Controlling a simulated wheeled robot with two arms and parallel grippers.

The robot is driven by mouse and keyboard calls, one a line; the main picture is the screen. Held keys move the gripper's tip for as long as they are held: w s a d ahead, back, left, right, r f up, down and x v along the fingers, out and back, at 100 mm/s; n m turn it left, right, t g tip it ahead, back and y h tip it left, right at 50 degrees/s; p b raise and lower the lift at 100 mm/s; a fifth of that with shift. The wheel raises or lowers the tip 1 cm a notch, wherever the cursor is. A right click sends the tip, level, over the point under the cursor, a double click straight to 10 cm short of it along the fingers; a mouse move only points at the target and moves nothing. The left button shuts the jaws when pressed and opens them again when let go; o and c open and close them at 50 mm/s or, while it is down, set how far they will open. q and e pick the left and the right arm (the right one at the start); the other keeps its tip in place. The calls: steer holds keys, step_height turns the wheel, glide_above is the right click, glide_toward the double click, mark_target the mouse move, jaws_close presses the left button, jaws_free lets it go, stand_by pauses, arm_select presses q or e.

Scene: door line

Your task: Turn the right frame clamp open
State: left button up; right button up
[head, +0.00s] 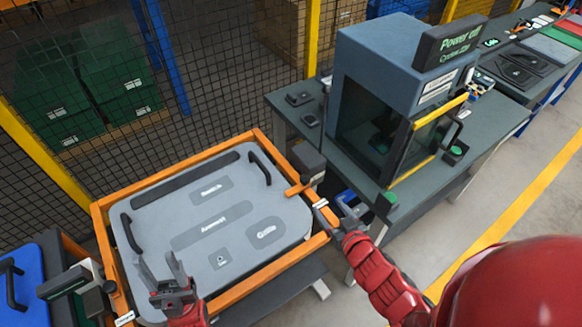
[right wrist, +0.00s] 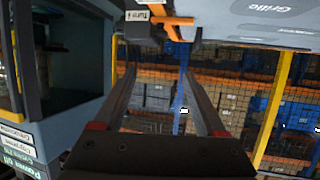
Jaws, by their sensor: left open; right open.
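The right frame clamp (head: 308,161) is a dark block on the right side of an orange frame (head: 200,157). Its orange lever (head: 297,189) points left over the frame, towards the grey door panel (head: 215,213). My right gripper (head: 334,210) is open just in front of the clamp, near a small white label. In the right wrist view its fingers (right wrist: 163,75) are apart with nothing between them. The orange lever (right wrist: 172,22) and a "Turn" label (right wrist: 136,15) lie beyond the fingertips. My left gripper (head: 170,272) is open over the panel's near left part.
A left clamp (head: 72,281) sits at the frame's left side. A grey machine (head: 385,70) marked "Power off" stands on a bench right of the clamp. A mesh fence (head: 215,70) runs behind. A blue case (head: 22,275) lies at far left.

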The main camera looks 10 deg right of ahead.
steer(key=b, duration=0.4)
glide_toward(305, 179)
steer(key=x, duration=0.3)
steer(key=p+x, duration=0.1)
steer(key=x, duration=0.2)
steer(key=shift+w+r, duration=0.15)
steer(key=shift+w, duration=0.15)
steer(key=shift+w+f+g+p, duration=0.3)
steer(key=shift+w+f+p, duration=0.1)
steer(key=shift+w, duration=0.2)
jaws_close()
stand_by(0.7)
